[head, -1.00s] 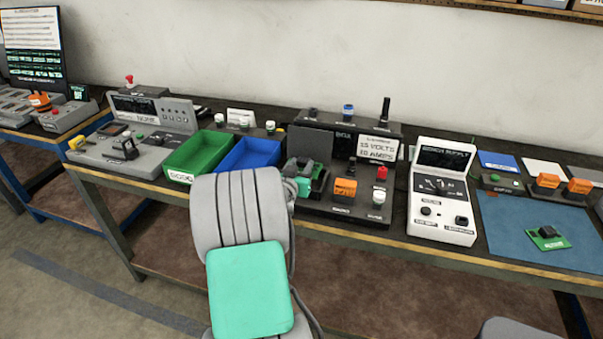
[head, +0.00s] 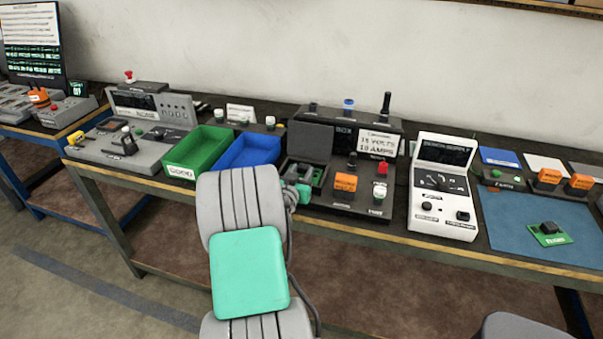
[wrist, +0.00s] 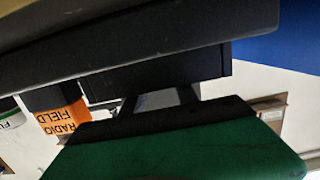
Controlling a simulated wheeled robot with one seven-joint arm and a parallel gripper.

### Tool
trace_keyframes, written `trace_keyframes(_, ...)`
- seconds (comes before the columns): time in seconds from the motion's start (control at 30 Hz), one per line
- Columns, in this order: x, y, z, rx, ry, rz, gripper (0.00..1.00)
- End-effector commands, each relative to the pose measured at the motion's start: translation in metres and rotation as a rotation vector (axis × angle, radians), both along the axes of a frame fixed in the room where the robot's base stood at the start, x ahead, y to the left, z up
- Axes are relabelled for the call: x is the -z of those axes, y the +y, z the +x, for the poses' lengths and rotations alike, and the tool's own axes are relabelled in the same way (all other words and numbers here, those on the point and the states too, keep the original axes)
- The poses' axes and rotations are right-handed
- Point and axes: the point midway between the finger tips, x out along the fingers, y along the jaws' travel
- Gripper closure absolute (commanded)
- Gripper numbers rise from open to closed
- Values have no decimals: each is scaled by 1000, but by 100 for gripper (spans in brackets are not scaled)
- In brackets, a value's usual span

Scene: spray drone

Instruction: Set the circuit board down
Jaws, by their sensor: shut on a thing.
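My gripper (head: 303,191) is small and partly hidden behind my arm in the head view, at the front left of the dark test box (head: 343,209). The grip itself is not clear. Just behind my gripper, the test box has an open bay with a raised dark lid (head: 311,141). Whether the board touches the box, I cannot tell.
A green bin (head: 199,150) and a blue bin (head: 249,151) stand left of the test box. A white supply unit (head: 441,190) is farther right. Another green board (head: 549,234) lies on the blue mat (head: 510,212).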

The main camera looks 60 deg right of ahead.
Motion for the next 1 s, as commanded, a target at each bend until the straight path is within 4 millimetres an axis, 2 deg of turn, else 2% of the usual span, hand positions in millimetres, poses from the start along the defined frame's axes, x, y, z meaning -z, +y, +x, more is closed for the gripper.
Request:
trace_keyframes(0.1, 0, 0, 0, 0, 0, -1, 100)
trace_keyframes(0.13, 0, 0, 0, 0, 0, 0, 62)
trace_keyframes(0.37, 1, 0, 0, 0, 0, 1, 43)
trace_keyframes(0.63, -1, 0, 0, 0, 1, 0, 43)
trace_keyframes(0.8, -21, 0, 0, 1, 2, 1, 43)
trace_keyframes(0.87, -13, 17, 0, -5, 1, 1, 43)
trace_keyframes(1.0, -18, 56, -6, -6, 0, -1, 43)
